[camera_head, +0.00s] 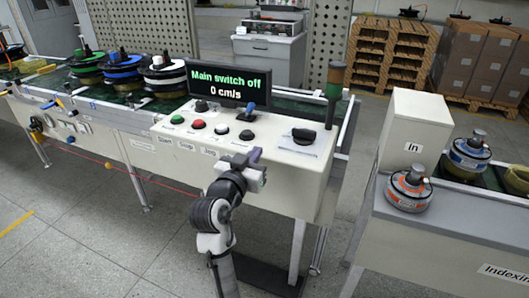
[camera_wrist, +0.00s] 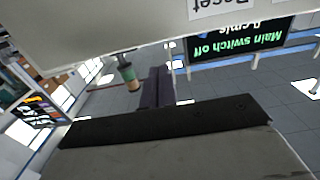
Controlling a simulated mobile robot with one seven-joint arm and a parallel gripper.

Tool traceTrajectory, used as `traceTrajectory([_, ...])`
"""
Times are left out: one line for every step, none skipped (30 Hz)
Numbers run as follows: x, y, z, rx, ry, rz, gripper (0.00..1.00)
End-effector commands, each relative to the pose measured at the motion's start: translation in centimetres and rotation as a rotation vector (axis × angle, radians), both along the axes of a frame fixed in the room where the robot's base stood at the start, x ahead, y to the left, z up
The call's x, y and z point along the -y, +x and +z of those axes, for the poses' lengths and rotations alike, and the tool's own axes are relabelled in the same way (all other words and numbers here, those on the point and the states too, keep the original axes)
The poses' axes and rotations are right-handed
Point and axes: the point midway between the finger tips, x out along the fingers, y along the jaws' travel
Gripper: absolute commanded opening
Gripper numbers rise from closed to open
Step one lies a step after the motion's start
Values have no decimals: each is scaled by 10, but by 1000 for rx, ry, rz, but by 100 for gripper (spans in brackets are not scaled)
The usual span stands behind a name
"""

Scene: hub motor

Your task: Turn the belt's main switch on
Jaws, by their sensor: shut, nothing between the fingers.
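The control console (camera_head: 290,185) has a display (camera_head: 230,83) reading "Main switch off" and "0 cm/s". A large black rotary knob (camera_head: 303,136) sits on a light plate at the right of the console top; I see no readable label on it. My gripper (camera_head: 255,154) is at the console's front edge, left of and in front of this knob, apart from it. Its dark purple fingers (camera_wrist: 152,88) are together and empty in the wrist view. The display (camera_wrist: 240,40) appears upside down there, and the rotary knob does not show.
A blue-topped lever (camera_head: 249,108) stands behind. A signal post (camera_head: 334,85) rises at the back right. A white "In" box (camera_head: 412,125) stands right, across a gap.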

Motion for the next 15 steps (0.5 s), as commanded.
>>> traceTrajectory([-1,-2,-1,-1,0,0,0])
traceTrajectory([-2,-2,0,-1,0,0,0])
traceTrajectory([-2,-3,0,-1,0,0,0])
traceTrajectory([-2,-3,0,-1,0,0,0])
traceTrajectory([-2,-3,0,-1,0,0,0])
traceTrajectory([-2,-3,0,-1,0,0,0])
traceTrajectory([-2,-3,0,-1,0,0,0])
traceTrajectory([-2,-3,0,-1,0,0,0])
traceTrajectory([-2,-3,0,-1,0,0,0])
traceTrajectory([-2,-3,0,-1,0,0,0])
traceTrajectory([-2,-3,0,-1,0,0,0])
traceTrajectory([-1,-3,-1,-1,1,-1,0])
traceTrajectory([1,-4,-1,1,2,-2,0])
traceTrajectory([3,-5,-2,2,3,-4,0])
traceTrajectory([7,-7,-3,3,5,-5,0])
